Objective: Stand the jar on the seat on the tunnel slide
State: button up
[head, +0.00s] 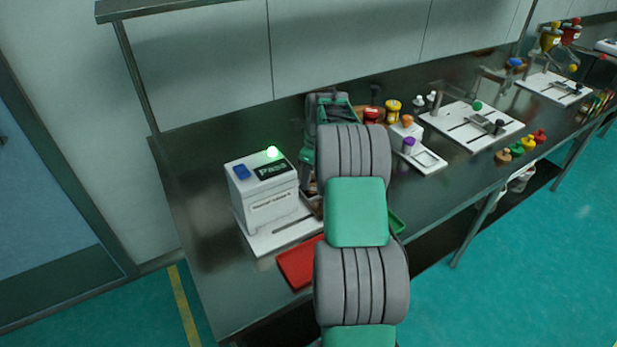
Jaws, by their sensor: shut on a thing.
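My arm crosses the middle of the head view and bends down at its far end. The fingers of my gripper are hidden behind my own arm links, and so is anything between them. A white box machine (265,197) with a lit green lamp and a dark "Pass" display stands on the bench at left. A white slide plate (268,243) with a dark slot lies at its front and runs to the right, under my arm. The seat on that slide does not show. I cannot make out the jar for certain.
A red mat (298,264) lies near the bench's front edge. A green tray edge (397,224) shows right of my arm. A purple-topped piece (408,145) stands by a small white board (429,160). Further right are a slotted white board (460,122) and several coloured knobbed pieces (517,149).

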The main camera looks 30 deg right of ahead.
jog(key=shift+f, duration=0.15)
jog(key=o, duration=1.4)
jog(key=shift+o, duration=0.2)
jog(key=r, duration=0.4)
jog(key=s+r+p, duration=0.1)
jog(key=r, duration=0.7)
jog(key=shift+s+d+r+p, duration=0.15)
jog(key=shift+d+p, duration=0.2)
